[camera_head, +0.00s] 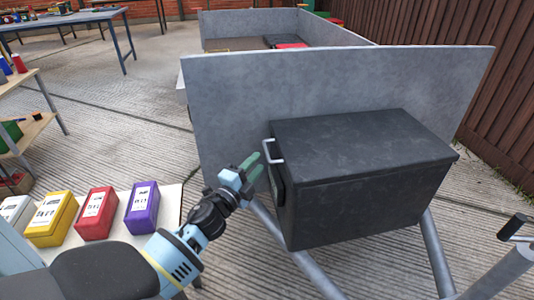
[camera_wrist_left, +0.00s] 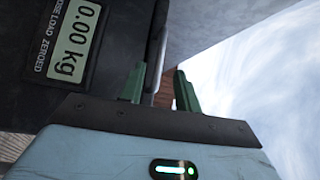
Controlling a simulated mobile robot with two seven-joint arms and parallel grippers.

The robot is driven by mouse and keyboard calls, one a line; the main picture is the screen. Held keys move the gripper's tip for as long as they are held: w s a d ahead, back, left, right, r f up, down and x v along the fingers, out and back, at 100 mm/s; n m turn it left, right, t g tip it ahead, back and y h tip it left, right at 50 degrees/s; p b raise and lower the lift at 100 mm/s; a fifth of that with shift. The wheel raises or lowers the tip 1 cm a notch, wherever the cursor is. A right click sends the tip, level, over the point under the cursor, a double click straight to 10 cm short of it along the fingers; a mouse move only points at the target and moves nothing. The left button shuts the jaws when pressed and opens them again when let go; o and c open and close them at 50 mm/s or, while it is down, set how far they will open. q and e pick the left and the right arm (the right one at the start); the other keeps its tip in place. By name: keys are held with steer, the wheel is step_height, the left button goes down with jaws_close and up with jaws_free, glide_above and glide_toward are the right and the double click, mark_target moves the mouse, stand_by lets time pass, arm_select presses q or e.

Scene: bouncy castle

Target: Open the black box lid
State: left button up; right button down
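The black box (camera_head: 365,200) sits on grey metal bars in front of a grey panel. Its flat lid (camera_head: 360,140) is down. A light grey bar handle (camera_head: 272,152) sticks out from the lid's left end. My left gripper (camera_head: 249,167), with green fingers, is at the box's left end, beside the handle. In the left wrist view my left gripper (camera_wrist_left: 159,90) is open, with the handle (camera_wrist_left: 157,65) showing at the gap between its fingers. I cannot tell whether they touch. A display (camera_wrist_left: 77,28) on the box end reads 0.00 kg. My right gripper is out of view.
The grey panel (camera_head: 230,110) stands close behind the box. White, yellow, red and purple boxes (camera_head: 142,207) stand on a low surface at the left. A black-gripped crank (camera_head: 512,226) is at the lower right. A wooden fence (camera_head: 500,120) lines the right side.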

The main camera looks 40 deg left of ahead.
mark_target(267, 151)
arm_select(q)
steer(key=shift+w+a+r, duration=0.1)
steer(key=shift+w+r, duration=0.05)
steer(key=shift+w, duration=0.9)
steer(key=shift+w+a+r, duration=0.1)
steer(key=shift+w, duration=0.9)
steer(key=shift+w+a+r, duration=0.1)
steer(key=shift+w+r, duration=0.05)
steer(key=shift+w, duration=0.9)
jaws_close()
